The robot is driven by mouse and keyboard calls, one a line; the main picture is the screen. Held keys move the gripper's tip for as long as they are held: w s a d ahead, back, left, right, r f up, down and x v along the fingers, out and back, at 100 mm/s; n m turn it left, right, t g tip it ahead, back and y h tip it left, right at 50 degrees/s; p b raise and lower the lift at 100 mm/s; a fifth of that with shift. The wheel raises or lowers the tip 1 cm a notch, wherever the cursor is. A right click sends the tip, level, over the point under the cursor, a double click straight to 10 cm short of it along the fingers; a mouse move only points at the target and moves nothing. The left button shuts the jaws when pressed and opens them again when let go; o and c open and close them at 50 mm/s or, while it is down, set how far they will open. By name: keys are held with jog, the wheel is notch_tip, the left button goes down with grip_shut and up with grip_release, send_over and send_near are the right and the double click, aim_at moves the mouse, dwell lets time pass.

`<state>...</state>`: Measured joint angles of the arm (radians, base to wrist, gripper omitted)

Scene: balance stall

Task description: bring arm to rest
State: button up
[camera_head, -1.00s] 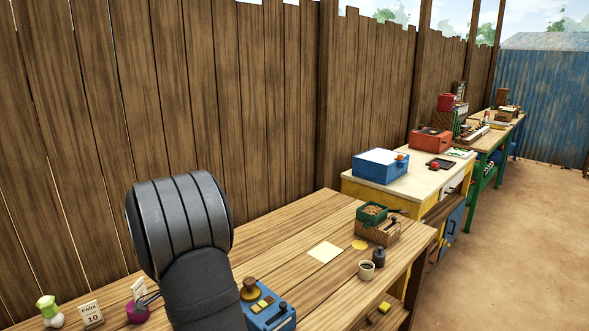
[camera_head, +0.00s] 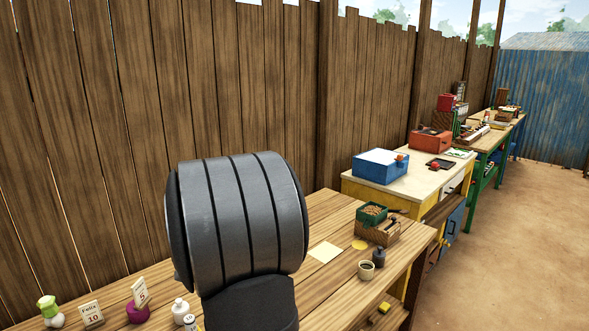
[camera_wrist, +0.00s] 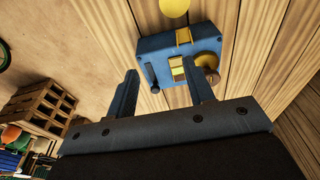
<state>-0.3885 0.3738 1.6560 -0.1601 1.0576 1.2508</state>
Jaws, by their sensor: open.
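My gripper (camera_wrist: 163,92) shows in the wrist view with its two fingers apart and nothing between them. Beyond the fingertips is a blue box (camera_wrist: 155,45) with yellow parts and a round brown knob, on the wooden table (camera_wrist: 258,45). I cannot tell the exact gap between fingers and box. In the head view my dark ribbed arm fills the lower middle and hides the blue box; my gripper is not seen there.
The table's right part holds a green-topped wooden box (camera_head: 376,224), a cup (camera_head: 366,270), a dark bottle (camera_head: 379,256) and a pale square (camera_head: 325,252). At the left stand a white-and-green bottle (camera_head: 49,311), a card (camera_head: 91,314) and a purple holder (camera_head: 138,312). A plank fence (camera_head: 110,130) rises behind.

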jog(key=w+a+f, duration=0.4)
jog(key=w+a, duration=0.5)
jog(key=w, duration=0.1)
jog(key=w+a+f, duration=0.4)
jog(key=w+a, duration=0.5)
jog(key=w, duration=0.2)
jog(key=shift+w+f, duration=0.2)
jog(key=shift+f, duration=0.05)
jog(key=shift+d+r, duration=0.1)
jog(key=s+d+r, duration=0.6)
jog(key=s+d, duration=0.2)
jog(key=d, duration=0.1)
jog(key=shift+s+d+r, duration=0.15)
jog(key=shift+s+d, duration=0.1)
jog(key=shift+s, duration=0.15)
dwell(0.4)
